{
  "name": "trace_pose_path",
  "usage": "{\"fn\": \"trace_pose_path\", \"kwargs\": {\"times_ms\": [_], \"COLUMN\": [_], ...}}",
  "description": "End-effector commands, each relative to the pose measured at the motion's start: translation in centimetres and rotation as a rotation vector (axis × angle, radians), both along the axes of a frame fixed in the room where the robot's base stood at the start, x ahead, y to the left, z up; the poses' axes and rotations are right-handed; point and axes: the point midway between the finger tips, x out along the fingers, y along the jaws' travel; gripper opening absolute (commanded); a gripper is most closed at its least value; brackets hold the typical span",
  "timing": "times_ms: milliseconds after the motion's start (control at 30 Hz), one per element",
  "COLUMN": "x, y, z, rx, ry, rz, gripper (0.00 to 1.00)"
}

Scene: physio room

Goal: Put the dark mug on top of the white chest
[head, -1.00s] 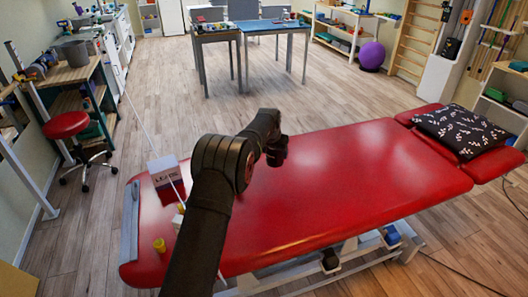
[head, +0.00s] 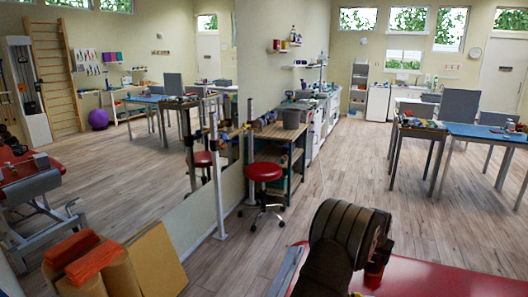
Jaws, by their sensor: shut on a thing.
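The end of my arm shows at the lower right of the head view, mostly behind my own dark arm link. My gripper (head: 377,268) is low over the red couch and shut. A small dark, reddish shape at its end looks like the dark mug, but its outline is unclear. A low white cabinet (head: 378,104) stands at the back wall beside a grey shelf unit. It may be the white chest, but I cannot be sure at this distance.
The red couch (head: 440,280) fills the lower right. A red stool (head: 264,172) stands by a wooden bench (head: 275,134) on the left, near a large mirror. Blue tables (head: 485,132) stand at right. Wooden floor (head: 350,165) is open between them.

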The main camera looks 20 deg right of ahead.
Motion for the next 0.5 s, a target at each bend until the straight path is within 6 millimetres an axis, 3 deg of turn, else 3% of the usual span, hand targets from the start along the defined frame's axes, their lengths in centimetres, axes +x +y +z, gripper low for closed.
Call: {"fn": "trace_pose_path", "kwargs": {"times_ms": [33, 200, 367, 500], "x": [2.4, 8.6, 13.2, 16.1], "y": [2.4, 10.5, 18.9, 26.7], "z": [0.1, -0.2, -0.5, -0.7], "rx": [0.0, 0.001, 0.003, 0.002], "ry": [0.0, -0.002, -0.002, -0.002], "rz": [0.048, 0.192, 0.331, 0.456], "gripper": [0.37, 0.37, 0.37, 0.37]}}
